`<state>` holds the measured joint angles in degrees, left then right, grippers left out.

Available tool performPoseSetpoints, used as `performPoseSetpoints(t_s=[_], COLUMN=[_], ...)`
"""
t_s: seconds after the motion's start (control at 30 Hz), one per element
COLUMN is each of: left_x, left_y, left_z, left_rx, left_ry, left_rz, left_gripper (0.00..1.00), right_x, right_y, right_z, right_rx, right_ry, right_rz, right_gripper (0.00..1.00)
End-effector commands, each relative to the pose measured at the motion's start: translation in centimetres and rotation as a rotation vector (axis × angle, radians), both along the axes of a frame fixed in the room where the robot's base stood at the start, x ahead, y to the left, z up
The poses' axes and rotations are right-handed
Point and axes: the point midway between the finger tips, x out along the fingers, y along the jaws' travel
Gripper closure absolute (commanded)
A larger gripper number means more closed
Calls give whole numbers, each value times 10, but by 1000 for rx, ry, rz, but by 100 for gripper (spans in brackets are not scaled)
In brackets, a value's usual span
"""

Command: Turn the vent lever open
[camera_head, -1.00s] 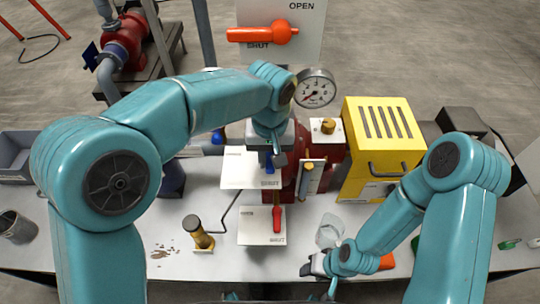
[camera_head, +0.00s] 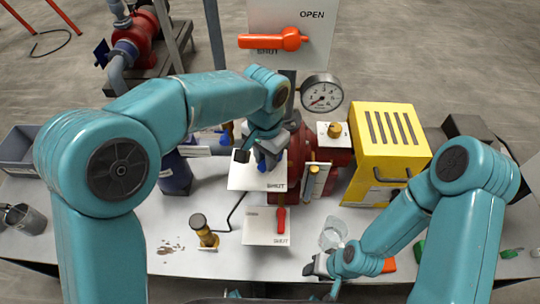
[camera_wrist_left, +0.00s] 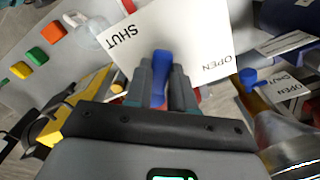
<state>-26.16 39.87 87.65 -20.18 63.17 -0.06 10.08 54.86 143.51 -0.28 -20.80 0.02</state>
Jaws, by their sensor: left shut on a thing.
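A blue lever (camera_wrist_left: 160,75) is mounted on a white plate (camera_head: 240,180) marked OPEN and SHUT. My left gripper (camera_head: 262,160) is over this plate and mostly hides the lever in the head view. In the left wrist view the lever stands between my two fingers (camera_wrist_left: 163,85), which are shut on it. It lies between the SHUT and OPEN words there. None of the levers is labelled vent. My right gripper (camera_head: 315,267) is low near the table's front; its fingers are too small to read.
A red lever (camera_head: 281,220) is on a lower plate, pointing near SHUT. A large orange lever (camera_head: 275,40) lies level on the back panel, above SHUT. A gauge (camera_head: 322,92), a yellow box (camera_head: 378,150), a clear beaker (camera_head: 333,233) and a brass-topped post (camera_head: 204,231) stand nearby.

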Motion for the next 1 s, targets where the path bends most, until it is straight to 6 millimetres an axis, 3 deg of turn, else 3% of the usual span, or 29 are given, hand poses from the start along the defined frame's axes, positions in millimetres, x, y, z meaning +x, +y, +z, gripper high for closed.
performPoseSetpoints(t_s=[0.6, 1.0], left_x=[20, 30], left_y=[13, 15], left_z=[3, 2], left_rx=[-1, -2], left_ry=[-5, -5], left_rz=[-578, -846], left_gripper=[100, 100], right_x=[0, 0], right_y=[0, 0], right_z=[26, 37], right_rx=[0, 0], right_ry=[0, 0], right_rz=[0, 0], right_gripper=[57, 57])
